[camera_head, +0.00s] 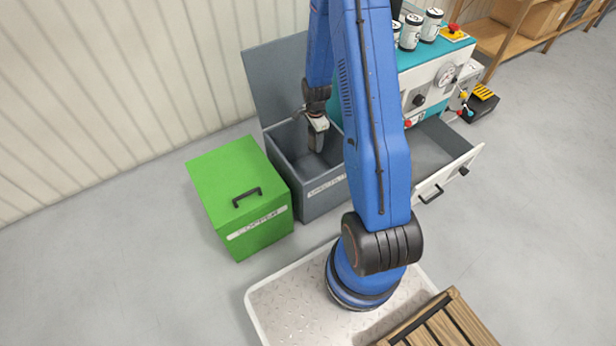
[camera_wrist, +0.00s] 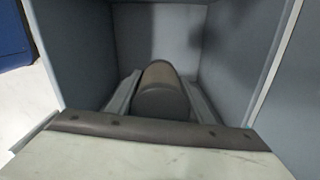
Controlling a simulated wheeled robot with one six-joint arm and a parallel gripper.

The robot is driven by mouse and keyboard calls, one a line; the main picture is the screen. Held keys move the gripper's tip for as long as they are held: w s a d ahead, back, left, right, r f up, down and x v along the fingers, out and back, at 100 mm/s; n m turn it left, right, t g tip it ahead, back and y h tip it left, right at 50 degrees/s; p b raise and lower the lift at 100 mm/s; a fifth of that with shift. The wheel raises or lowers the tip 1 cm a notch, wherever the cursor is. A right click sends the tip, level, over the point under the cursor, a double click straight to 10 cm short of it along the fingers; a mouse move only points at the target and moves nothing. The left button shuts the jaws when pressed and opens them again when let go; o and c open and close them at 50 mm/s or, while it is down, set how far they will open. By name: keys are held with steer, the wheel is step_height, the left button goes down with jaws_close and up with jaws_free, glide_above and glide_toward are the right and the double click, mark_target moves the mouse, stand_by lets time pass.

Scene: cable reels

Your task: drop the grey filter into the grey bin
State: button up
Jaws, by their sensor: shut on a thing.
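The grey bin (camera_head: 316,199) stands open in the head view, its lid raised against the wall side. My gripper (camera_head: 317,140) points down over the bin's opening, near its middle. In the wrist view my gripper (camera_wrist: 160,90) is shut on the grey filter (camera_wrist: 162,97), a dark rounded piece between the two fingers. The bin's inner walls (camera_wrist: 80,50) surround the filter in the wrist view. The filter's lower end is hidden, and I cannot tell how far it is from the bin's floor.
A green box (camera_head: 240,195) with a closed lid and a black handle stands left of the bin. A teal-topped machine (camera_head: 435,55) with an open drawer (camera_head: 480,158) stands to the right. A wooden crate (camera_head: 450,325) lies at the front right.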

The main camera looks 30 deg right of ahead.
steer(key=o, duration=1.2)
step_height(320, 180, up, 17)
steer(key=shift+r, duration=0.2)
